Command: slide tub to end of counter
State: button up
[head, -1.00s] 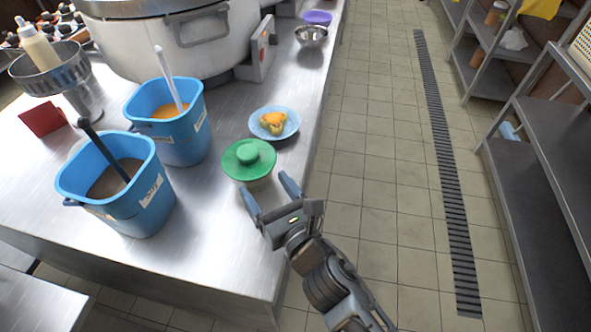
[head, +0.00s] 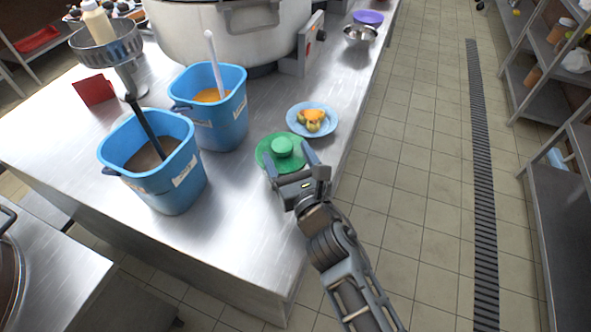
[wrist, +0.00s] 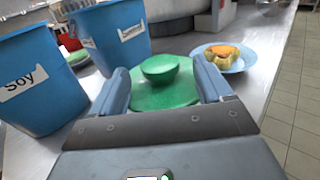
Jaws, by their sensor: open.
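My gripper (head: 290,160) is open, with one finger on each side of the tub's near part. In the wrist view the fingers (wrist: 158,78) flank the lid; I cannot tell whether they touch it.
A blue plate of food (head: 328,119) sits just beyond the tub, close to it. Two blue buckets with handles stand to the left, the near one (head: 178,192) and the far one (head: 236,125). A large pot (head: 200,40) is behind. The counter's near corner is clear.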

jog(key=shift+x, duration=1.15)
jog(key=shift+c, duration=0.2)
